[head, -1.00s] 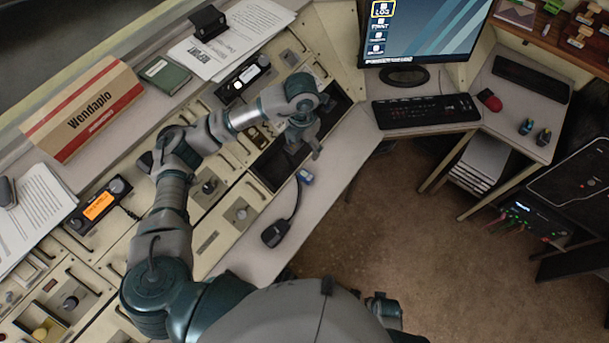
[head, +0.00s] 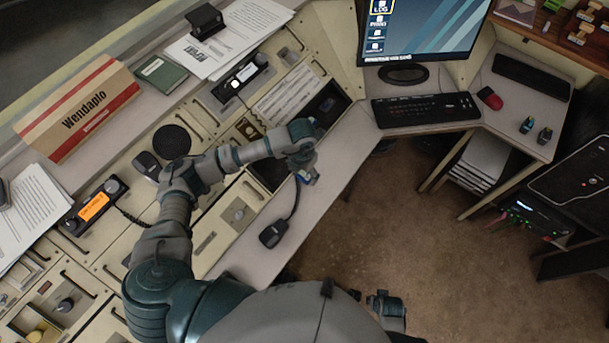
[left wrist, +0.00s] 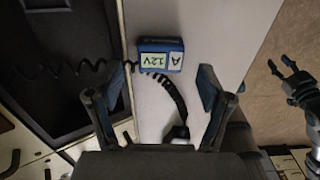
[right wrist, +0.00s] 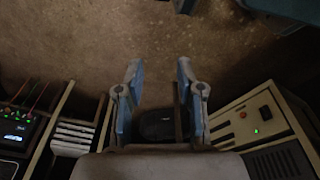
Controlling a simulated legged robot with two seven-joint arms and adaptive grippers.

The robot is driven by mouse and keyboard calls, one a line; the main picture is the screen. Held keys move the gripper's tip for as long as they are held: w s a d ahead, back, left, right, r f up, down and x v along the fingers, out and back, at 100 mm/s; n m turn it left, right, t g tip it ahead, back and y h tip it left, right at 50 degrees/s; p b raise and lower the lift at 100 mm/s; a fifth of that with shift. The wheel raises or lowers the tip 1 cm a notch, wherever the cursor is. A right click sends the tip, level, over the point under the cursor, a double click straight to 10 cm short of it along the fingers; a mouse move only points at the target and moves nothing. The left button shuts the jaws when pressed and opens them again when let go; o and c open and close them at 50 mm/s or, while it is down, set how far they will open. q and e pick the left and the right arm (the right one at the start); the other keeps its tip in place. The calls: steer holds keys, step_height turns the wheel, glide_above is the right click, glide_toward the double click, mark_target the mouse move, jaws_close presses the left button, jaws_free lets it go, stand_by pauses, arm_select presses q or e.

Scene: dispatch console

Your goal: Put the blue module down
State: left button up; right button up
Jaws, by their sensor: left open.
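The blue module (left wrist: 161,45), with pale labels reading "12V" and "A", lies on the pale desk ledge in the left wrist view, beside a coiled black cord. In the head view it shows only partly, under my left gripper (head: 304,166). In the left wrist view my left gripper (left wrist: 160,80) is open, its fingers spread to either side below the module in the picture, with nothing between them. The exact height above the module is hard to tell. My right gripper (right wrist: 158,68) is open and empty over the carpet, away from the desk.
A black handset (head: 272,233) lies on the ledge, its cord leading toward the module. Dark recessed bays (head: 327,104) border the ledge. A keyboard (head: 427,111) and monitor stand on the far desk. The ledge between handset and console front is narrow; carpet lies beyond its edge.

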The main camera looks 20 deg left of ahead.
arm_select(q)
steer(key=shift+f, duration=0.9)
jaws_close()
steer(key=shift+r, duration=0.1)
